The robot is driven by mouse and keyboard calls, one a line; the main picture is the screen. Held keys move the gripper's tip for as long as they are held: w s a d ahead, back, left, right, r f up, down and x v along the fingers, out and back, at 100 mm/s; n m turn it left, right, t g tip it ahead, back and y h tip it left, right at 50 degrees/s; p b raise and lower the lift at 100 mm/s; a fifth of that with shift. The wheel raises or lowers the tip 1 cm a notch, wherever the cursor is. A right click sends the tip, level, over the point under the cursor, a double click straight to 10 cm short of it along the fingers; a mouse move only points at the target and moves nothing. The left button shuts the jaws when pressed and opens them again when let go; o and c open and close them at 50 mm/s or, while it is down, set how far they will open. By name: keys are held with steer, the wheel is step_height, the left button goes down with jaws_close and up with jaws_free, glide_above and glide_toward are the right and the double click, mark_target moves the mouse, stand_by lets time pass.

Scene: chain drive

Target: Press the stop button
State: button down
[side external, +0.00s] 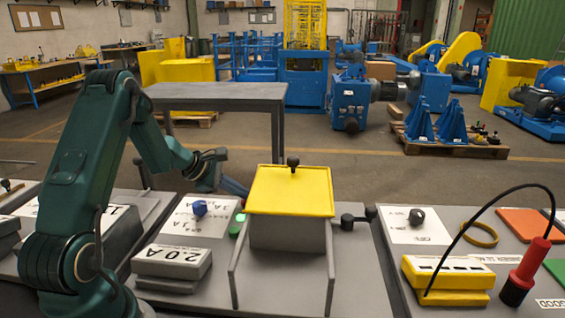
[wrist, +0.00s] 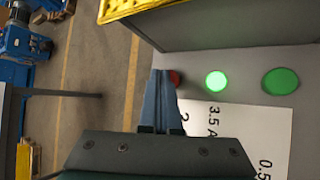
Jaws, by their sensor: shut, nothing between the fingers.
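In the wrist view a red button (wrist: 177,77) shows beside the tips of my gripper (wrist: 162,74), partly hidden by them. My gripper's blue fingers are together and empty. Whether they touch the button I cannot tell. A lit bright green lamp (wrist: 216,82) and a darker green button (wrist: 281,81) lie in a row to the right of the red one. In the side view my gripper (side external: 237,188) reaches to the left edge of the yellow-topped cover.
The yellow cover (side external: 290,190) with a black knob stands close right of my gripper; its edge also shows in the wrist view (wrist: 150,5). A red-handled probe (side external: 525,270) is at the right.

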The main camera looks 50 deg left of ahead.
mark_target(241, 201)
stand_by(0.3)
steer(key=shift+r, duration=0.9)
steer(key=shift+r, duration=2.5)
